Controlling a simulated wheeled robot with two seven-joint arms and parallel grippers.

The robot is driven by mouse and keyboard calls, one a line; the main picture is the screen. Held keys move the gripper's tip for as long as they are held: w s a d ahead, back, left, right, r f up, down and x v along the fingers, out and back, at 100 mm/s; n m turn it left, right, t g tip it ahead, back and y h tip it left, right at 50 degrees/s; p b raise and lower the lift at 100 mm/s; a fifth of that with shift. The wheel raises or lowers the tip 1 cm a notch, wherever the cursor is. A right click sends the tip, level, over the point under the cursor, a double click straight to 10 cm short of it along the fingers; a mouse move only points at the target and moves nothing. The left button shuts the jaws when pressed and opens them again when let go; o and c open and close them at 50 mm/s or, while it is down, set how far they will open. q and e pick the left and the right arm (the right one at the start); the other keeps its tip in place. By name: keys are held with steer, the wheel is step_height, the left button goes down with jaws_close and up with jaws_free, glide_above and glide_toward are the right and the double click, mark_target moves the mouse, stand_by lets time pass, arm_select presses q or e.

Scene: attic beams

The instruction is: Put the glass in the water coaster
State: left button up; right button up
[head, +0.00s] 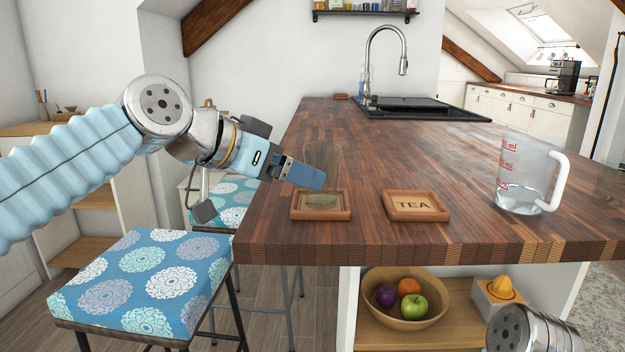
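A clear, faintly tinted glass (322,157) stands upright over the left wooden coaster (346,214), near the counter's front left edge. Its base appears within the coaster's raised rim; I cannot tell whether it rests fully on it. The glass covers any lettering there. A second coaster (417,206), marked TEA, lies empty to its right. My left gripper (318,180) reaches in from the left, its blue fingers at the lower part of the glass. From this side I cannot tell whether they grip it. My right gripper is out of view; only part of that arm shows at bottom right.
A measuring jug (522,190) with a white handle stands on the right of the wooden counter (335,125). A black sink (415,108) and tap are at the back. Patterned stools (145,280) stand left. A fruit bowl (405,310) sits on the shelf below.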

arm_select(q)
steer(key=shift+v, duration=2.3)
